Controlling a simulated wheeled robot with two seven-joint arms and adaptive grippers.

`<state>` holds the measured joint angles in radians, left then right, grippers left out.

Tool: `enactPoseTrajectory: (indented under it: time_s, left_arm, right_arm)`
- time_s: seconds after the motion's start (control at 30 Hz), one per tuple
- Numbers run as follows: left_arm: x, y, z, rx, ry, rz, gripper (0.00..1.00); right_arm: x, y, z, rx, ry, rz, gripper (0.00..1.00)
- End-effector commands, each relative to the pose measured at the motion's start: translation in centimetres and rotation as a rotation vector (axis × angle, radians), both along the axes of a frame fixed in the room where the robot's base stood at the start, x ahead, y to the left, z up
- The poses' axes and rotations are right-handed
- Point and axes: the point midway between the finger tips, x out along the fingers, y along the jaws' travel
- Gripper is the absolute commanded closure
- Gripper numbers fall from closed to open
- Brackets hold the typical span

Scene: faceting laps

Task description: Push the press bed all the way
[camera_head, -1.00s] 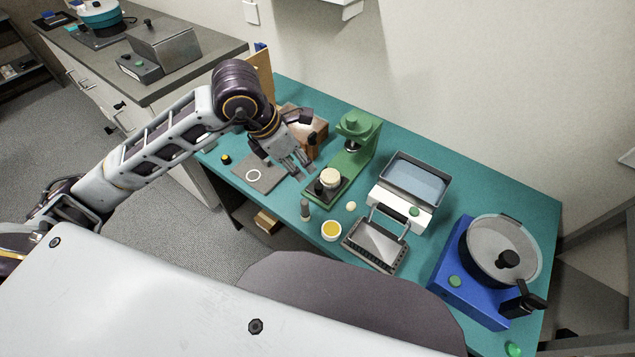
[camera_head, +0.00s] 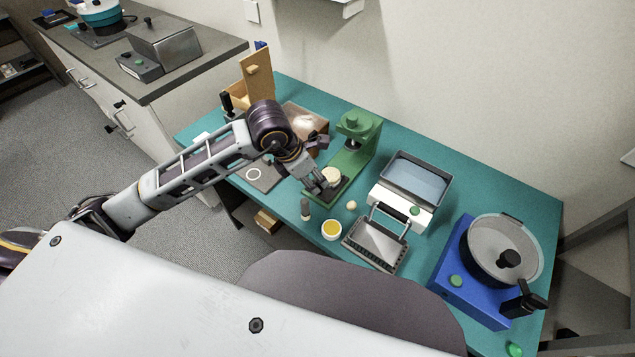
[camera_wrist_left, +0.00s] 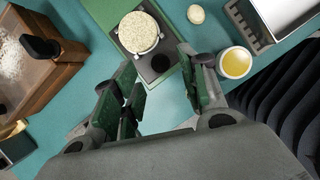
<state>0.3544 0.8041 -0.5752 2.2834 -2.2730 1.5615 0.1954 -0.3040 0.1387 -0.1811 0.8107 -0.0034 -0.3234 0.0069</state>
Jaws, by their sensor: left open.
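The green press (camera_head: 356,146) stands upright on the teal bench. Its dark bed (camera_wrist_left: 168,72), with a black knob (camera_wrist_left: 161,63) at the front, sits on the press base and carries a pale speckled disc (camera_head: 331,174). The disc shows closer in the left wrist view (camera_wrist_left: 139,32). My left gripper (camera_head: 322,188) is at the front end of the bed, largely covering it in the head view. In the left wrist view its fingers (camera_wrist_left: 158,70) are open, one on each side of the bed's front and knob. Contact with the bed cannot be told.
A yellow-filled cup (camera_head: 331,230), a small grey cylinder (camera_head: 305,209) and a pale ball (camera_head: 351,205) lie near the press. A wooden box (camera_head: 304,122) is to its left. A white unit with a tray (camera_head: 401,217) and a blue lap machine (camera_head: 465,287) are to its right.

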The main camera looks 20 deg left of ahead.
Motion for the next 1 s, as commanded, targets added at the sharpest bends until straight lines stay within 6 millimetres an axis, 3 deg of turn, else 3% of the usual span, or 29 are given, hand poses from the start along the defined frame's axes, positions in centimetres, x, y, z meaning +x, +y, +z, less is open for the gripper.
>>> enactPoseTrajectory:
  time_s: [0.3, 0.77, 1.0]
  left_arm:
    - [0.9, -0.9, -3.2, 0.000, 0.003, -0.001, 0.57]
    - [1.1, -1.1, -3.9, 0.001, 0.000, -0.001, 0.57]
    - [1.1, -1.1, -3.8, 0.001, 0.000, -0.001, 0.88]
  right_arm:
    - [-0.2, 0.0, -0.1, 0.001, 0.003, -0.001, 0.60]
    - [-0.1, 0.0, -0.1, 0.001, 0.003, -0.001, 0.60]
    - [-0.1, 0.0, -0.1, 0.001, 0.003, -0.001, 0.60]
